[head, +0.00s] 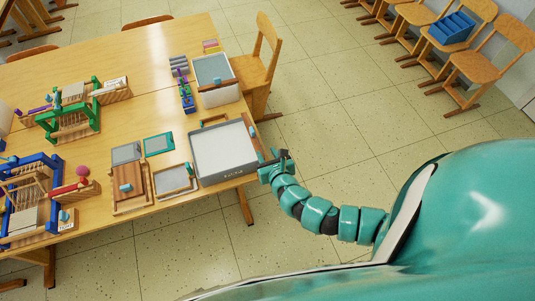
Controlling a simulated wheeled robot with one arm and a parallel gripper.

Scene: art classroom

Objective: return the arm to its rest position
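My arm reaches left from my teal body, and my gripper (284,156) is at the table's right edge, close to the right side of a grey-walled tray (222,176) with a white inside. The gripper is small and dark here, and its fingers are too small to tell open from shut. I cannot tell whether it touches the tray or the wooden strip (252,133) beside it. I see nothing clearly held in it.
The wooden table (150,60) bears green and blue frames, small boards and another tray (216,71). A wooden chair (258,60) stands at its right side. The tiled floor (350,110) between is clear.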

